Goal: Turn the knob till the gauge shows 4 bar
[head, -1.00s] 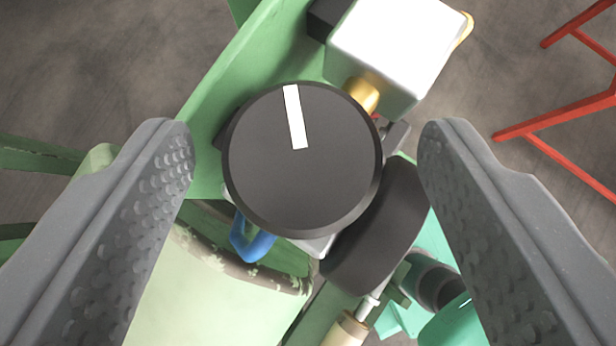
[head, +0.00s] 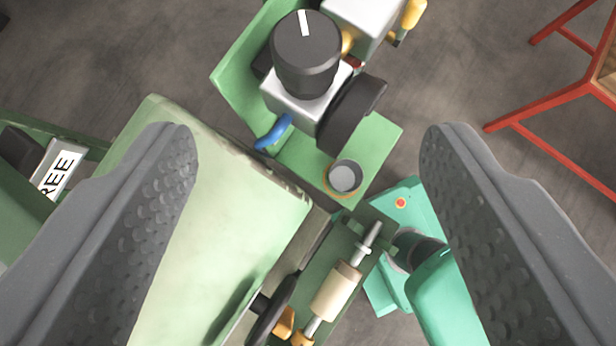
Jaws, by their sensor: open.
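The knob (head: 306,58) is a round black cap with a white pointer line on top, and the line points nearly to the top of the picture. It sits on a silver block (head: 296,102) on a green bracket. A black round body seen edge-on (head: 350,112) is attached at the block's right; it may be the gauge, but its face is turned away and no reading shows. My gripper (head: 307,150) is open and empty, its two grey fingers wide apart. The knob is beyond the fingertips, toward the top of the picture, and nothing touches it.
A pale green housing (head: 215,215) fills the lower left. A rod with a beige cylinder (head: 335,291) lies below. Teal equipment (head: 440,285) is at lower right, partly behind the right finger. A red frame (head: 555,112) stands at upper right. Grey floor shows between.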

